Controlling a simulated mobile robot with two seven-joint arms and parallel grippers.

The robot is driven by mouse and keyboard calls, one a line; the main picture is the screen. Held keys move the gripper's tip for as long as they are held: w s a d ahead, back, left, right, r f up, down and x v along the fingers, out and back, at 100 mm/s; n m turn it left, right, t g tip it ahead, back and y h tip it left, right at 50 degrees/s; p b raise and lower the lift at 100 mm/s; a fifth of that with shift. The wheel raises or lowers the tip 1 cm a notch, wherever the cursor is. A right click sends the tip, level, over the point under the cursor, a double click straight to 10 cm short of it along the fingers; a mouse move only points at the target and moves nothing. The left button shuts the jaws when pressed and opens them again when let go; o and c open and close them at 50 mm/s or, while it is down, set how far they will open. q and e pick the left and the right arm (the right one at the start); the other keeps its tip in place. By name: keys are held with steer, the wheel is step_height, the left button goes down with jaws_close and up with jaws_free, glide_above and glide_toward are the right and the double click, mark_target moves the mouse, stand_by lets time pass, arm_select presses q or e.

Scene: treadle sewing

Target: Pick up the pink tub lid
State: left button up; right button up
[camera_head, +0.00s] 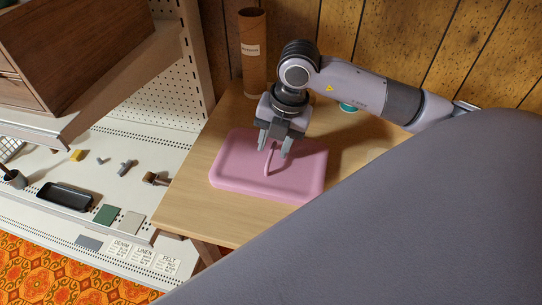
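The pink tub lid (236,170) lies flat on the wooden table. It is a rounded rectangle with a raised rim and a thin upright pink handle (268,167) near its middle. My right gripper (274,148) points down over the lid, its arm reaching in from the right. Its two fingers are apart, one on each side of the handle's upper end, with a visible gap. I cannot tell whether either finger touches the handle. My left gripper is not in view.
A brown cardboard tube (253,60) stands at the table's back left. A teal round item (348,107) sits behind the arm. White pegboard shelving (150,180) with a black tray (65,196) and small tools adjoins the wooden table (190,205) on the left. The table's lower right is hidden.

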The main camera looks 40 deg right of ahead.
steer(key=shift+f, duration=0.45)
steer(key=shift+c, duration=0.3)
jaws_close()
steer(key=shift+r, duration=0.1)
